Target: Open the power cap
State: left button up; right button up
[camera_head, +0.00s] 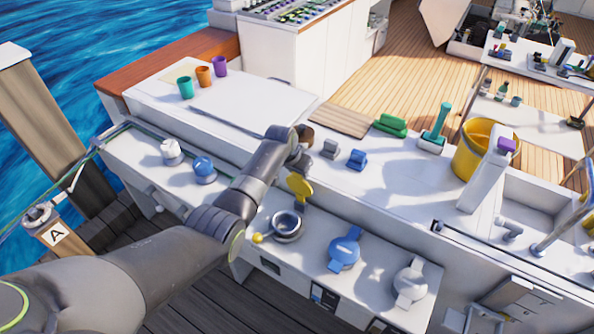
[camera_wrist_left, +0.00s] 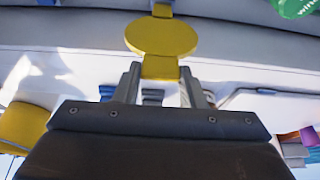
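A yellow round cap (camera_head: 299,187) stands raised at the back of an open round metal socket (camera_head: 287,226) on the white front ledge. A small yellow knob (camera_head: 257,238) sits on the socket's left side. I cannot read a power label. My left arm reaches across from the left, and its wrist end is behind and above the yellow cap. A yellow disc with a tab (camera_wrist_left: 162,37) shows beyond and between the fingertips; contact cannot be told. My right gripper is not in view.
A blue cap (camera_head: 345,248) and a white cap (camera_head: 409,282) lie right of the socket. Blue (camera_head: 204,168) and white (camera_head: 171,150) knobs are left. The upper counter holds several cups, switches, a green lever (camera_head: 436,127) and a yellow bucket (camera_head: 482,150).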

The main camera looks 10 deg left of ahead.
pick_arm(q)
jog(key=o, duration=0.4)
jog(key=shift+w, duration=0.1)
jog(key=shift+r, duration=0.1)
jog(key=v, duration=1.7)
jog(key=shift+r, duration=0.1)
